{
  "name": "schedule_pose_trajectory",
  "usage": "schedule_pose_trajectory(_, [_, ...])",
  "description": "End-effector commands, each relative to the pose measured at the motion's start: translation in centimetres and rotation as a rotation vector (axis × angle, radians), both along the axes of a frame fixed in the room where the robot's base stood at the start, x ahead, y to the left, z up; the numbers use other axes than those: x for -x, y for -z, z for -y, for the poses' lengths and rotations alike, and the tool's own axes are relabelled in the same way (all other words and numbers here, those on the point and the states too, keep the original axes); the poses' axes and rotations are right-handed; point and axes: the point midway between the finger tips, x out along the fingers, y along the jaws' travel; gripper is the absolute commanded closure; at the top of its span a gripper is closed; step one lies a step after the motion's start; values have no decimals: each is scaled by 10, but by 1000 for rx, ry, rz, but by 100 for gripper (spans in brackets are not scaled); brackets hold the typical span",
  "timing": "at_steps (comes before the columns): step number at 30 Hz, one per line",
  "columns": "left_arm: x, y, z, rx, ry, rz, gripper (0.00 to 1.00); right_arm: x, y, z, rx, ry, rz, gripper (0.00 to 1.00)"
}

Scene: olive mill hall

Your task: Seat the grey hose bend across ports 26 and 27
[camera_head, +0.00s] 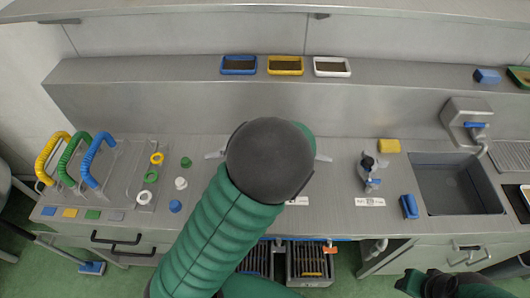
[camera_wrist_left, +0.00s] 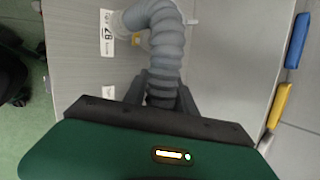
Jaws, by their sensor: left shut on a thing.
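The grey hose bend (camera_wrist_left: 166,45) is in my left gripper (camera_wrist_left: 162,92), seen in the left wrist view. The two dark fingers are shut on its straight lower part, and the bend curves to the upper left. Its pale upper end (camera_wrist_left: 120,20) is beside the label reading 27 (camera_wrist_left: 107,33); whether it touches a port cannot be told. A second label (camera_wrist_left: 108,92) is partly visible. In the head view my left arm hides the bend, gripper and worktop there. My right gripper (camera_head: 440,286) is at the bottom right, its fingers unclear.
A clear rack (camera_head: 115,165) with yellow, green and blue hoses stands left, with several loose caps and rings beside it. A valve-like fitting (camera_head: 369,172), a yellow sponge (camera_head: 389,146) and a sink (camera_head: 455,187) are right. Three small trays, including a yellow one (camera_head: 286,66), sit on the back ledge.

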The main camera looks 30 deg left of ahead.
Motion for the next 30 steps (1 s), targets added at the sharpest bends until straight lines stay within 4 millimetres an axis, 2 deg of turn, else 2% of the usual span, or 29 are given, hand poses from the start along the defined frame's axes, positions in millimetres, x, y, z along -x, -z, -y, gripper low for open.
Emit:
schedule_pose_trajectory(1, [6,1,5,1,2,4,100,0,7,0,0,0,0,64])
schedule_pose_trajectory(4, [14,-3,10,-1,-2,2,100,0,8,0,0,0,1,64])
schedule_pose_trajectory(7, [7,-14,7,-8,-6,4,100,0,-4,0,0,0,1,64])
schedule_pose_trajectory(10, [-18,-29,-7,-17,-15,7,100,0,-29,0,0,0,1,64])
schedule_pose_trajectory(13, [-52,-40,-28,-18,-26,9,100,0,-60,0,0,0,1,64])
schedule_pose_trajectory(15, [-75,-43,-44,-11,-34,11,100,-1,-79,0,0,0,1,64])
schedule_pose_trajectory(19, [-102,-37,-70,12,-49,17,100,-1,-103,0,0,0,1,64])
schedule_pose_trajectory(23, [-113,-29,-82,27,-55,23,100,0,-108,0,0,0,1,64])
schedule_pose_trajectory(30, [-114,-12,-83,29,-54,25,100,0,-95,0,0,0,0,64])
